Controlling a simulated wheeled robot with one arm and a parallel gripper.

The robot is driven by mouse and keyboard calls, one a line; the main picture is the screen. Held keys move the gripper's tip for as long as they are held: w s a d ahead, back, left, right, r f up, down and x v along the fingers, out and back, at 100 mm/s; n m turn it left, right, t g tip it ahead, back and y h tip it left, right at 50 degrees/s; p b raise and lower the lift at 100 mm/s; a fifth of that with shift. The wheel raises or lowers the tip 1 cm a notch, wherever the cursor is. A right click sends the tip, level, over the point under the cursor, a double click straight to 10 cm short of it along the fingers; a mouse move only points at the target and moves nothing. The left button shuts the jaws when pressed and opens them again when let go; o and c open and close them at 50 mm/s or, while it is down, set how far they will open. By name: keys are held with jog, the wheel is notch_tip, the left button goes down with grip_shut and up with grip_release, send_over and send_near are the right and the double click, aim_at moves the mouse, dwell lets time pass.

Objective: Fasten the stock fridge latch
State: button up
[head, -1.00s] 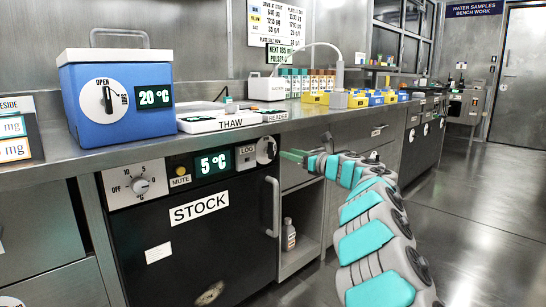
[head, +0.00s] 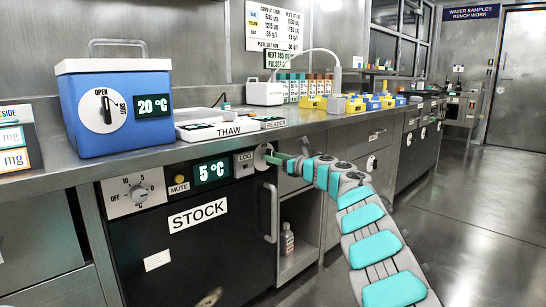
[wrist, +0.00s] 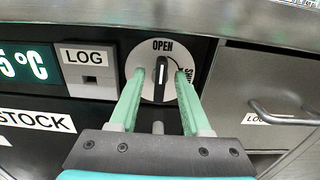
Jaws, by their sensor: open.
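The stock fridge (head: 190,240) is a black-fronted unit under the bench, labelled STOCK, with a 5 °C display. Its latch (wrist: 161,78) is a black knob with a white line on a round pale plate, at the fridge's upper right. The line stands upright, toward the word OPEN. My gripper (wrist: 156,82) is open, its two green fingers on either side of the knob. I cannot tell whether they touch it. In the head view my gripper (head: 282,160) is in front of the plate (head: 263,157) and hides part of it.
The bench edge overhangs just above the latch. A LOG panel (wrist: 88,70) is left of it, and a drawer with a handle (wrist: 285,115) is right. The fridge's vertical handle (head: 271,212) stands out below my gripper. The floor at right is clear.

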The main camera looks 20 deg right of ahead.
jog(key=shift+w, duration=0.2)
grip_shut()
dwell(0.4)
